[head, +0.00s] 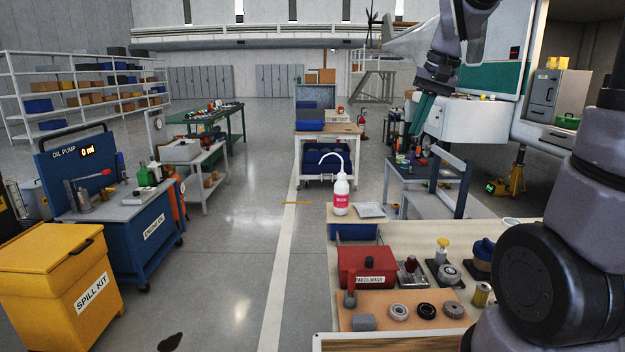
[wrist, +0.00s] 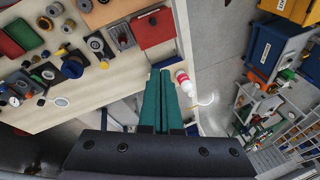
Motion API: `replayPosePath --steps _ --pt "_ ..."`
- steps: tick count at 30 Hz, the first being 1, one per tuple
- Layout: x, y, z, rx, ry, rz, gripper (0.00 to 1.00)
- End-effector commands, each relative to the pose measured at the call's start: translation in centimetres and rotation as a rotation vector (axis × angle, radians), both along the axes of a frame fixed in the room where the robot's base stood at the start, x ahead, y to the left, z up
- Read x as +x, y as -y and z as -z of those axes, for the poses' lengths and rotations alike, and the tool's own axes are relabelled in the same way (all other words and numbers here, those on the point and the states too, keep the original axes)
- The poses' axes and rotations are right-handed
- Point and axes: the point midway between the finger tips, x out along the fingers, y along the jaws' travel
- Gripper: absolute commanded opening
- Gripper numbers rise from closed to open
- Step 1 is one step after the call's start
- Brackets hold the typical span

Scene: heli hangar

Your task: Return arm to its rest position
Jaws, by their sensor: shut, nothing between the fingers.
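My gripper (head: 422,116) has green fingers and hangs raised at the upper right of the head view, in front of a white and green machine. In the wrist view its two green fingers (wrist: 160,98) lie side by side, shut, with nothing between them. The fingers point over the workbench edge (wrist: 100,80), close in the picture to a white bottle (wrist: 184,82) with a pink label. My arm's upper links cross the right side of the head view. Part of the bench is hidden behind my arm.
The workbench (head: 440,235) at front right holds a red parts-wash box (head: 366,268), the wash bottle (head: 341,195) and several small parts. A yellow spill kit (head: 60,280) and a blue oil-pump cart (head: 120,230) stand left.

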Motion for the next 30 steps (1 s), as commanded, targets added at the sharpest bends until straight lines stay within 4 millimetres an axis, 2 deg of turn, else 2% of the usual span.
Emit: replayPosePath --steps 1,6,12,15,20,30 --pt "-1.9 0.1 -1.3 0.001 0.039 -0.002 0.0" --pt "-7.9 0.4 -3.7 -0.001 0.151 -0.009 0.0" --pt "-13.9 0.5 -4.4 -0.007 0.265 -0.014 0.0" --pt "-15.7 0.6 -4.3 -0.011 0.304 -0.015 0.0" --pt "-17.1 0.6 -4.1 -0.014 0.332 -0.016 0.0" --pt "-17.1 0.6 -4.1 -0.015 0.333 -0.016 0.0"
